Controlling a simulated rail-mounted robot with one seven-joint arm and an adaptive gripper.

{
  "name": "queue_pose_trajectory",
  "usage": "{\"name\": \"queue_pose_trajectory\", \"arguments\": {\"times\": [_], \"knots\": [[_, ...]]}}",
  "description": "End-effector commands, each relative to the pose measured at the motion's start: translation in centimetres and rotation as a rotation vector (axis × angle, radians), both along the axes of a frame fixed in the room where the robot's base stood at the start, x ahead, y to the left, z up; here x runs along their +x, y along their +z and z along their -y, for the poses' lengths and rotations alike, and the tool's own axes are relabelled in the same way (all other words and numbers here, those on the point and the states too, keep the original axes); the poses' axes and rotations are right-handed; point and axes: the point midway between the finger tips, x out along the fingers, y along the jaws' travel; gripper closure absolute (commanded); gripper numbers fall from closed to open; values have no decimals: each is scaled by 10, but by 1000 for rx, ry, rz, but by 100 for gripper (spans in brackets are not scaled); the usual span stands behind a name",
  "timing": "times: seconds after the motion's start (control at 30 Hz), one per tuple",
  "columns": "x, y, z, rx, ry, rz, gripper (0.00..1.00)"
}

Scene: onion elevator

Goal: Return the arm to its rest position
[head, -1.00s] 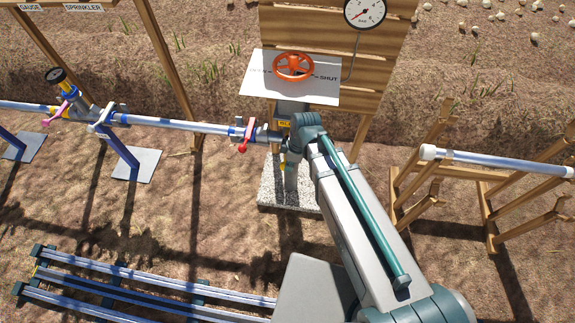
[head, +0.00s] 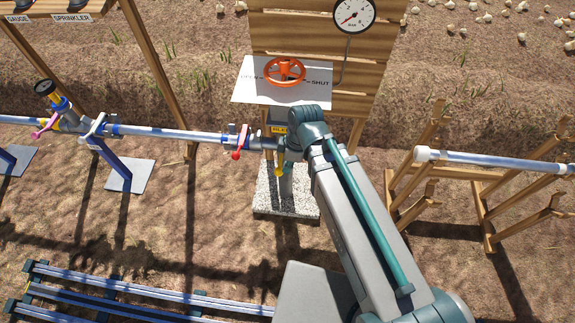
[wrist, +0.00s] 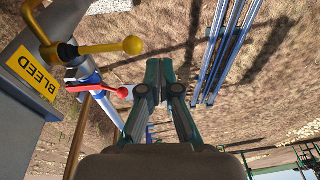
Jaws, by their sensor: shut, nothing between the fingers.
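My gripper (wrist: 159,75) shows in the wrist view with its two fingers together, shut and empty. It points down over bare soil, to the right of the pipe and its valves. In the head view my arm reaches up from the lower right to near the standpipe, and its own links hide the gripper there. The orange handwheel (head: 285,71) sits on a white plate marked SHUT, beyond the arm's end. A red-handled valve (head: 237,147) is on the blue-white pipe (head: 175,134) left of the arm. A yellow bleed lever (wrist: 105,47) shows close by in the wrist view.
A pressure gauge (head: 354,12) is on the wooden board (head: 300,35) at the back. Wooden trestles hold a pipe (head: 500,162) at right. Blue rails (head: 120,295) lie at lower left. A gauge and valve assembly (head: 62,112) stands at left. Open soil lies between.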

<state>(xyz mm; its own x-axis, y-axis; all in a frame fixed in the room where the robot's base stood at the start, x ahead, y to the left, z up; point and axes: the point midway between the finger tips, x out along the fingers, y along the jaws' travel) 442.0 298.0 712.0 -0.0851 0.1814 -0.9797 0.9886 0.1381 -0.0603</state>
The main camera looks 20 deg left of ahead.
Motion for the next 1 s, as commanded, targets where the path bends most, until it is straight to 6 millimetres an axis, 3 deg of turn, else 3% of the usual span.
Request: {"name": "queue_pose_trajectory", "arguments": {"times": [0.27, 0.53, 0.77, 1.0], "knots": [[0, 0, 0, -2, -26, -4, 100], [8, -4, 2, -25, -317, -15, 100], [4, -60, 45, -126, -679, -79, 100], [-16, -130, 115, -262, -1017, -158, 100]]}}
